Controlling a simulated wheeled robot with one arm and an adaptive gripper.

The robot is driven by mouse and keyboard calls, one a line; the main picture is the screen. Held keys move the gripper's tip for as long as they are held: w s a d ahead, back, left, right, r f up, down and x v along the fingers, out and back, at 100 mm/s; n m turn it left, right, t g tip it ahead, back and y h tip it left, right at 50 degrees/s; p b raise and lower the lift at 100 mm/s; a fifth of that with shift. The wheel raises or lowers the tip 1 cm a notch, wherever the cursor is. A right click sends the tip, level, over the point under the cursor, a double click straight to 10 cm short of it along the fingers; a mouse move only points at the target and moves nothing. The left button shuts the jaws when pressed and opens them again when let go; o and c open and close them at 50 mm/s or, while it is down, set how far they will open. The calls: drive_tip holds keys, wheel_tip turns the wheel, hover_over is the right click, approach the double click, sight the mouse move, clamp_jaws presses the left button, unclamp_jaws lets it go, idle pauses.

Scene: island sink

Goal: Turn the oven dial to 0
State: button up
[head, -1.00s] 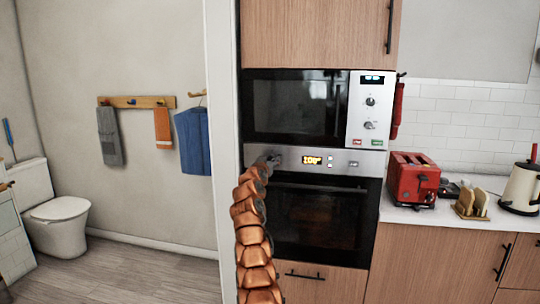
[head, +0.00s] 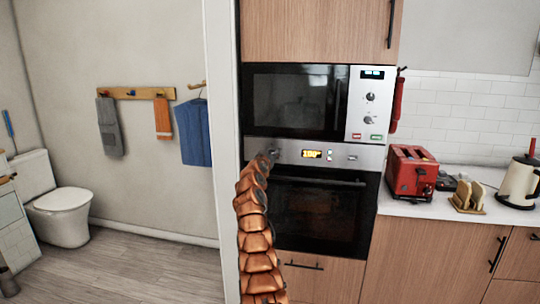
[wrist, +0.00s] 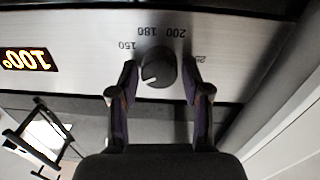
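The oven dial (wrist: 157,66) is a dark round knob on the steel oven panel, with a light notch near its lower left edge in the wrist view. Numbers around it appear upside down, including 150, 180 and 200. The oven display (wrist: 28,60) reads 100° upside down; in the head view the display (head: 311,154) also reads about 100°. My gripper (wrist: 160,74) has its two fingers on either side of the dial. The left finger is very close to it; a small gap shows at the right. In the head view my gripper (head: 271,156) mostly hides the dial.
The oven (head: 318,212) has a bar handle below the panel, and a microwave (head: 293,103) is built in above it. A red toaster (head: 411,172), toast rack (head: 468,197) and kettle (head: 519,183) stand on the right counter. A white wall edge (head: 222,130) is close left of the oven.

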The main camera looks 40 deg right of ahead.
drive_tip(key=c, duration=0.7)
drive_tip(key=shift+c, duration=0.2)
drive_tip(key=shift+w+f+n+b, duration=0.1)
drive_tip(key=shift+n+b, duration=0.8)
drive_tip(key=shift+n, duration=2.1)
drive_tip(key=shift+f+n+b, duration=0.1)
drive_tip(key=shift+n+b, duration=0.8)
drive_tip(key=shift+n, duration=2.1)
drive_tip(key=shift+t, duration=0.3)
